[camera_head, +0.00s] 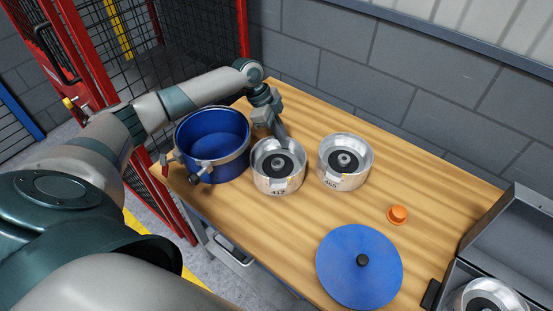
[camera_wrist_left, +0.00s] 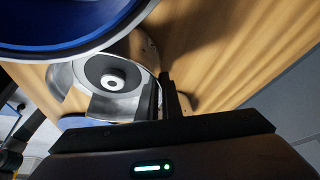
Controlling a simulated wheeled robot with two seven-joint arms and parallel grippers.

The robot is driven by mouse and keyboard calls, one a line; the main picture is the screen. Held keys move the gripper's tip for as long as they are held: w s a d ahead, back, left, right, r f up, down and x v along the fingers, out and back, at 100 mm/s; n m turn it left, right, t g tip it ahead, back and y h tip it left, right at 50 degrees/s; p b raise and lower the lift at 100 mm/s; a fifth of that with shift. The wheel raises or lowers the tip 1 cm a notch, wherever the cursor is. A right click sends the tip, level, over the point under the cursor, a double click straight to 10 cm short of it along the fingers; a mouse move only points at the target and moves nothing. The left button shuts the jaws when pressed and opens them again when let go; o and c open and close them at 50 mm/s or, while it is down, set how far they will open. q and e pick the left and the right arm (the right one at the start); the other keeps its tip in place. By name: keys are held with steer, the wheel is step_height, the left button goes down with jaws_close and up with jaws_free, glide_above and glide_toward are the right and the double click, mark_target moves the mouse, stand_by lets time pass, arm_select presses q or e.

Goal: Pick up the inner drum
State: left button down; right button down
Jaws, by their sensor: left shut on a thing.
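Two silver drums with black hubs stand upright on the wooden table, the left one (camera_head: 278,180) beside a blue pot and the right one (camera_head: 344,178) just to its right. Both have number labels on the front; the left one seems to read 412. My left gripper (camera_head: 284,141) reaches down at the far rim of the left drum and is shut on its wall. In the left wrist view, its fingers (camera_wrist_left: 168,97) are at the rim of that drum (camera_wrist_left: 72,80). The fingertips are partly hidden. My right gripper is not in view.
The blue pot (camera_head: 213,130) with a clamp ring stands close left of the held drum. A blue lid (camera_head: 345,270) with a black knob and an orange cap (camera_head: 397,214) lie in front and right. An open grey case (camera_head: 515,235) holds another silver drum (camera_head: 487,298).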

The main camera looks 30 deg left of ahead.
arm_select(q)
steer(key=shift+w+r, duration=0.1)
steer(key=shift+r, duration=0.15)
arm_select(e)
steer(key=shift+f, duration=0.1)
